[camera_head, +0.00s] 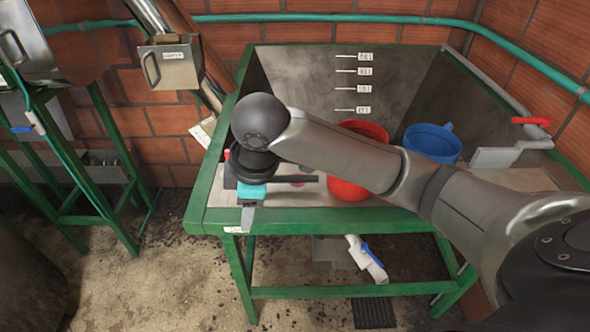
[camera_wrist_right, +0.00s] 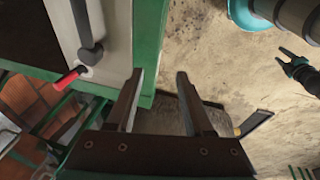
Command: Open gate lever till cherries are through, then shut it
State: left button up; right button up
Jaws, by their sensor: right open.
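My right gripper (camera_head: 247,216) points down at the front left corner of the green-framed tank. In the right wrist view its two fingers (camera_wrist_right: 159,77) stand apart with nothing between them. A grey lever with a red grip (camera_wrist_right: 69,79) lies over the pale ledge, to the left of the fingers and apart from them. In the head view my right arm and wrist cover most of this spot; a bit of red (camera_head: 228,154) shows beside the wrist. I see no cherries. My left gripper is not in the head view; a forked teal-and-dark part (camera_wrist_right: 292,62) in the wrist view may be it.
A red bucket (camera_head: 352,190) and a blue bucket (camera_head: 432,143) stand in the tank. A red-handled tap (camera_head: 530,121) is at the right. A metal box with a handle (camera_head: 172,68) hangs at the upper left. Bare floor (camera_head: 170,270) lies in front.

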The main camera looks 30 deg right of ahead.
jog(key=w+d+r+h, duration=0.2)
jog(key=d+r, duration=0.4)
jog(key=g, duration=0.1)
send_near(299, 177)
jog(key=shift+m, duration=0.4)
jog(key=f, duration=0.2)
jog(key=w+f, duration=0.1)
jog(key=f, duration=0.2)
jog(key=f+b, duration=0.1)
jog(key=f, duration=0.2)
jog(key=shift+w+d+f, duration=0.1)
jog(key=shift+w+d, duration=0.15)
jog(key=shift+d, duration=0.1)
jog(key=shift+c, duration=0.2)
grip_shut()
dwell(0.5)
